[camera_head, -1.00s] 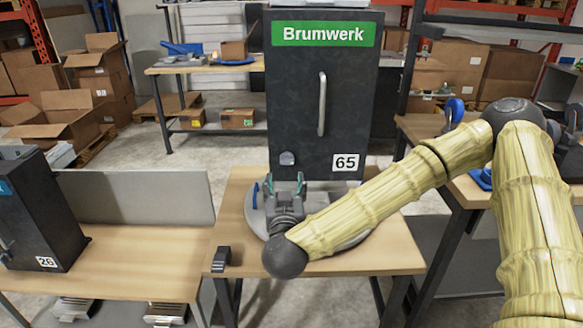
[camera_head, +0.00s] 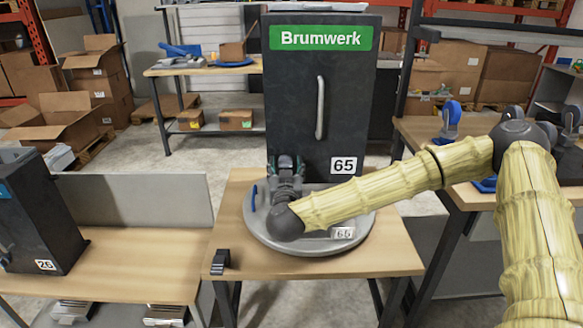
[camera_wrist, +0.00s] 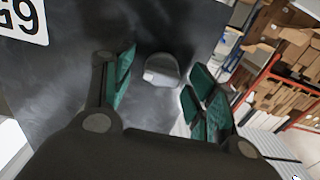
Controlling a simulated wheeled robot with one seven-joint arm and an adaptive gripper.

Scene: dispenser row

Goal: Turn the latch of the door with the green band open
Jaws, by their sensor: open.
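The dark door (camera_head: 300,110) with the green band (camera_head: 321,38) reading "Brumwerk" stands upright on a round grey base (camera_head: 345,215). It has a long vertical handle (camera_head: 320,107) and a "65" label (camera_head: 343,165). The latch, a small grey rounded knob (camera_wrist: 161,70), shows between my fingers in the wrist view. My gripper (camera_head: 286,166) is at the door's lower left, in front of the latch and mostly hiding it in the head view. The green-padded fingers are open, one on each side of the latch; I cannot tell whether they touch it.
A small black block (camera_head: 220,262) lies at the table's front left. A small blue piece (camera_head: 253,198) stands at the base's left edge. Another dark cabinet (camera_head: 38,215) labelled 26 stands on the left bench.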

